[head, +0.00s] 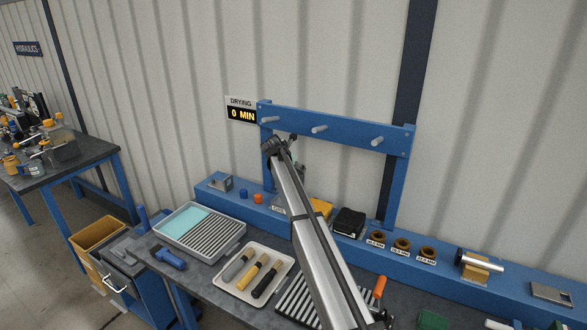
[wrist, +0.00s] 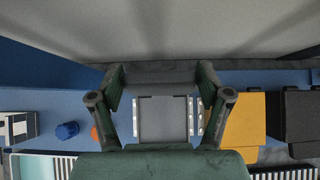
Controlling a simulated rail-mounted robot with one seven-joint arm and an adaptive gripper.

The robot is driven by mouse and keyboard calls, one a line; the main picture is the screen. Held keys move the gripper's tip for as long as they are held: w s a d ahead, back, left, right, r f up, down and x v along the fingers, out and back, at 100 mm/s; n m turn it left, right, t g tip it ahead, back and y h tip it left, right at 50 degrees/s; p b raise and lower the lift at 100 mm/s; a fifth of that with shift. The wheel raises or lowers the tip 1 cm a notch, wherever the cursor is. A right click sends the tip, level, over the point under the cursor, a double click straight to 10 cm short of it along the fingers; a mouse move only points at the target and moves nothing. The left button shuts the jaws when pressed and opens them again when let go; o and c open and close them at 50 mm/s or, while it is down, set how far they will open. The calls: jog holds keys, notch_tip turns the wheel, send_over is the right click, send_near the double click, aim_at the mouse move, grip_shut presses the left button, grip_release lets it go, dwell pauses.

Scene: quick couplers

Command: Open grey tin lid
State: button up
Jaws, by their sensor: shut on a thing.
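The grey tin (wrist: 165,120) is in the middle of the wrist view, between an orange cap and a yellow tin, with pale strips along both sides. A darker grey band, seemingly its lid (wrist: 160,77), lies between the fingertips of my gripper (wrist: 161,80). My gripper is shut on this lid, one finger on each side. How far the lid is raised I cannot tell. In the head view my arm hides most of the grey tin and the gripper.
The yellow tin (wrist: 243,120) and a black tin (wrist: 290,115) stand close on the right. A blue cap (wrist: 67,130) and an orange cap (head: 258,198) are on the left. A blue peg rack (head: 340,129) rises behind the shelf. Trays of tools lie in front.

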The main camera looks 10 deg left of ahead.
jog(key=o, duration=1.7)
jog(key=shift+s+d+f, duration=0.1)
jog(key=shift+s+f, duration=0.15)
jog(key=shift+f, duration=0.15)
jog(key=shift+c, duration=0.2)
jog(key=shift+w, duration=0.15)
jog(key=shift+r, duration=0.1)
jog(key=shift+r, duration=0.1)
jog(key=shift+s+r, duration=0.15)
jog(key=shift+s, duration=0.15)
jog(key=s+a, duration=0.3)
jog(key=s, duration=0.9)
jog(key=shift+a+r, duration=0.15)
jog(key=shift+a, duration=0.1)
jog(key=shift+w, duration=0.1)
